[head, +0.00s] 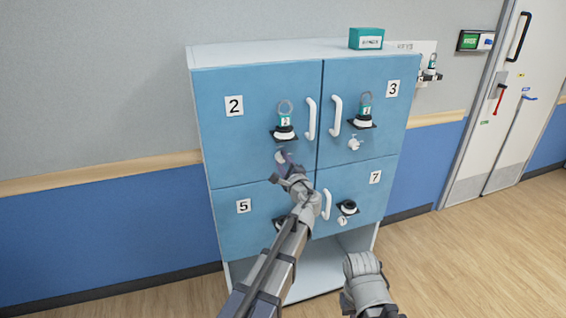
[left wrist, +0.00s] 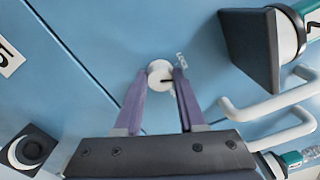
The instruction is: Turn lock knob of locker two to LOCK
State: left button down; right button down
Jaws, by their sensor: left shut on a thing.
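Locker two is the upper left blue door (head: 258,130) with a "2" label (head: 234,106). Its small white lock knob (left wrist: 159,73) sits below the black holder; in the head view the knob (head: 281,157) shows just beyond my gripper. My left gripper (head: 283,165) reaches up to it, and in the left wrist view its purple fingers (left wrist: 158,85) are on both sides of the knob, shut on it. A dark slot mark shows on the knob's face. Faint lettering (left wrist: 182,61) stands beside it, partly behind a finger. My right gripper is not visible; only my right arm shows.
A black holder with a tagged key (head: 284,130) and a white handle (head: 310,119) are close by on locker two. Lockers 3, 5 and 7 adjoin it. A green box (head: 367,39) stands on top. Open floor lies right.

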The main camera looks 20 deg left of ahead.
pick_arm(q)
jog(key=shift+n, duration=2.3)
jog(key=c, duration=0.5)
grip_release()
jog(key=shift+s, duration=0.1)
jog(key=v, duration=0.7)
jog(key=shift+s+d, duration=0.2)
jog(key=shift+s, duration=0.05)
jog(key=shift+f, duration=0.1)
